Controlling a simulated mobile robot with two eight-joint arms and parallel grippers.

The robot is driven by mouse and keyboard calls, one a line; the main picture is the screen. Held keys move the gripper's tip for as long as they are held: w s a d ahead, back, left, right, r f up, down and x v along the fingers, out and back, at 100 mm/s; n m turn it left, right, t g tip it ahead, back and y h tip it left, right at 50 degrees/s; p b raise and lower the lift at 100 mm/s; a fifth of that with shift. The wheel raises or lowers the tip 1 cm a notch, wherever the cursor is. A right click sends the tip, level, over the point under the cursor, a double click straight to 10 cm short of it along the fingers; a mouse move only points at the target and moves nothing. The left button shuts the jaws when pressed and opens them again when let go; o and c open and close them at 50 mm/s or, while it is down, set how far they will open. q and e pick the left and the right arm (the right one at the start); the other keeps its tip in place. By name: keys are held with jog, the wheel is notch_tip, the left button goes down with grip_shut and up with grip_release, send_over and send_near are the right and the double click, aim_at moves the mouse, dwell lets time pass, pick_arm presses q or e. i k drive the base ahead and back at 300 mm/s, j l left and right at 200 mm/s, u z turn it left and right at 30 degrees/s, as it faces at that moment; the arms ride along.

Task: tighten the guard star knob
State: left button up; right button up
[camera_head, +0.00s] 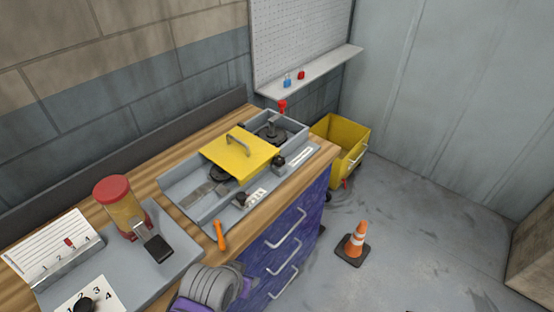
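A yellow guard plate (226,156) with a grey handle lies over the middle of a grey machine tray (178,186) on the workbench. A dark knob (240,199) sits on the tray's front rim beside a white label. Another dark knob (278,160) sits farther right on the same rim. Both are too small to tell which is the star knob or how tight it is. Neither gripper's fingers show, and nothing is seen touching the guard or the knobs.
An orange-handled tool (220,235) lies at the bench's front edge. A red-lidded jar (125,212) and a numbered dial card (90,298) are at left. A yellow bin (350,148) stands beyond the bench. An orange cone (354,241) stands on the otherwise open floor.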

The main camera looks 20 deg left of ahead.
aim_at(279, 160)
jog(key=i+l+u, duration=0.1)
jog(key=u, duration=0.3)
jog(key=i+l+u, duration=0.1)
jog(key=u, duration=0.25)
jog(key=l+u, duration=0.15)
jog(key=u, duration=0.25)
jog(key=i+l+u, duration=0.2)
jog(key=l, duration=0.15)
jog(key=l+u, duration=0.15)
jog(key=l, duration=0.2)
jog(key=i+l+u, duration=0.2)
jog(key=l, duration=0.15)
jog(key=l+u, duration=0.1)
jog(key=l, duration=1.7)
